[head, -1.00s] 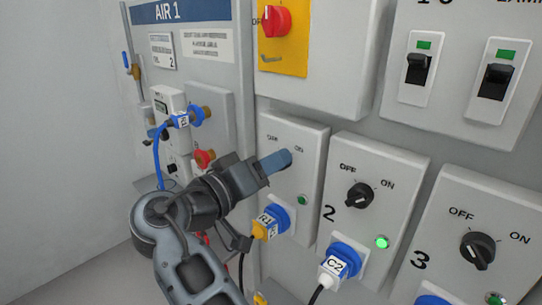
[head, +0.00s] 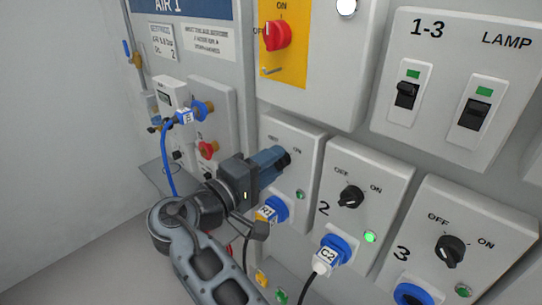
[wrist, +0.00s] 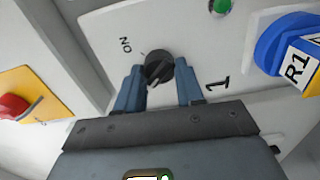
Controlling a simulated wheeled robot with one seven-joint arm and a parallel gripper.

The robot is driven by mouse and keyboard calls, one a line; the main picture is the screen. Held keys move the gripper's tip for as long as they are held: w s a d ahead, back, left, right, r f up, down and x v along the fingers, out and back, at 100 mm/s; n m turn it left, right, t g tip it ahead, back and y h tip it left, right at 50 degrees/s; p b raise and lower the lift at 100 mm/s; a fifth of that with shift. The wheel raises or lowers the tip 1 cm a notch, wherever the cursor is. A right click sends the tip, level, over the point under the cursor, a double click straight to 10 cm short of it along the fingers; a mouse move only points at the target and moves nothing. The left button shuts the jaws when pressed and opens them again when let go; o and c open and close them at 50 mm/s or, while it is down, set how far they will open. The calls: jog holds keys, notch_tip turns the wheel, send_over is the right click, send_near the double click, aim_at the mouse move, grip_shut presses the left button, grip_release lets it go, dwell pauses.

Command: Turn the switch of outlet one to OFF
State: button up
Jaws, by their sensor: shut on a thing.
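Outlet one's panel (head: 312,150) is the leftmost of the numbered boxes; the wrist view shows its 1, its ON label and its black switch knob (wrist: 159,66). My gripper (wrist: 161,84) has its two blue fingers on either side of this knob, shut on it. In the head view my gripper (head: 280,158) reaches the upper part of the panel and mostly hides the knob. I cannot tell surely which mark the knob points at; its OFF label is hidden in the wrist view. A green lamp (wrist: 220,6) sits on the panel, beside blue plug R1 (wrist: 290,45).
Outlet two's knob (head: 350,197) and lit green lamp (head: 369,237) are to the right, then outlet three's knob (head: 450,250). Plug C2 (head: 330,256) and cables hang below. A red switch (head: 276,35) on a yellow plate is above. Air fittings (head: 201,110) are to the left.

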jog(key=shift+n, duration=0.4)
jog(key=o, duration=1)
jog(key=shift+o, duration=0.2)
jog(key=b+v, duration=0.1)
jog(key=v, duration=0.6)
jog(key=shift+s+a+b, duration=0.3)
jog(key=shift+b, duration=0.05)
